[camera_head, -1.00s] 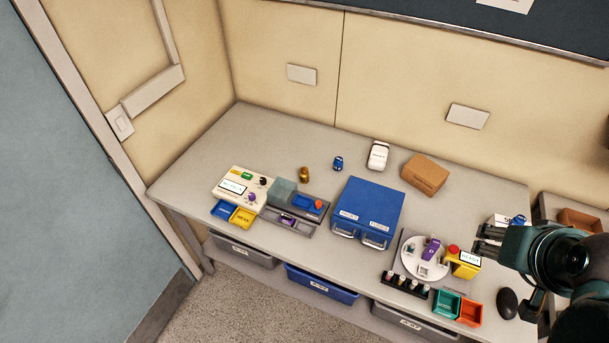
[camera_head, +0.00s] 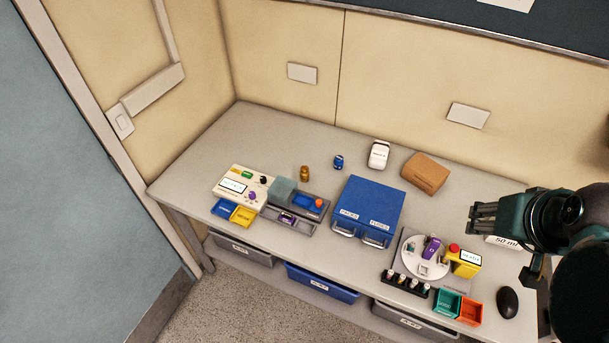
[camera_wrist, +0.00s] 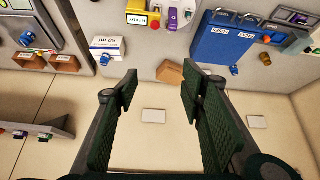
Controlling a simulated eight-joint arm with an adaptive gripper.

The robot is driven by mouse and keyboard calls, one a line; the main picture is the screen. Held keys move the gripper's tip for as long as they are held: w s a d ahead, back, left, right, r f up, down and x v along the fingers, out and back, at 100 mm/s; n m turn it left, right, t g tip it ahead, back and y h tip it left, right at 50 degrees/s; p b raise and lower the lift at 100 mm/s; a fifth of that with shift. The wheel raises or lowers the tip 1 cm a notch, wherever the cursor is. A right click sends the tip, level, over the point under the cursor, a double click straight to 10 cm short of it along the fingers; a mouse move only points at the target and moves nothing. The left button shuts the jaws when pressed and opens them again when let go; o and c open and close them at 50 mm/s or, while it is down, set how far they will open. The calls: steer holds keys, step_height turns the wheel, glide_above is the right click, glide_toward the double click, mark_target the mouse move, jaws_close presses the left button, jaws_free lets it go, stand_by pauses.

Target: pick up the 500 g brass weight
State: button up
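The brass weight (camera_head: 304,174) is a small gold-brown piece standing upright on the grey bench, behind the white and grey pump unit. It also shows in the wrist view (camera_wrist: 265,59) at the upper right, beyond the blue cabinet. Any marking on it is too small to read. My gripper (camera_head: 476,219) is above the right end of the bench, well to the right of the weight. In the wrist view my gripper (camera_wrist: 158,92) has its two fingers wide apart with nothing between them.
A blue two-drawer cabinet (camera_head: 367,207) stands mid-bench between gripper and weight. A small blue item (camera_head: 338,162), a white device (camera_head: 378,155) and a cardboard box (camera_head: 425,174) stand behind it. The pump unit (camera_head: 239,187) is in front of the weight. The back left bench is clear.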

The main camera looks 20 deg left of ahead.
steer(key=w+a+n+g, duration=0.2)
steer(key=w+a+n, duration=0.2)
steer(key=w+a, duration=0.75)
steer(key=n+g+b, duration=0.2)
steer(key=n+g, duration=0.3)
steer(key=n, duration=0.4)
glide_above(305, 168)
steer(key=f, duration=2.6)
steer(key=shift+w+d+f, duration=0.1)
steer(key=shift+d+f, duration=0.2)
steer(key=shift+a+f+n, duration=0.3)
steer(key=shift+a+f, duration=0.1)
steer(key=shift+f, duration=0.05)
steer(key=shift+f, duration=0.1)
steer(key=shift+f, duration=1.15)
steer(key=shift+f, duration=0.1)
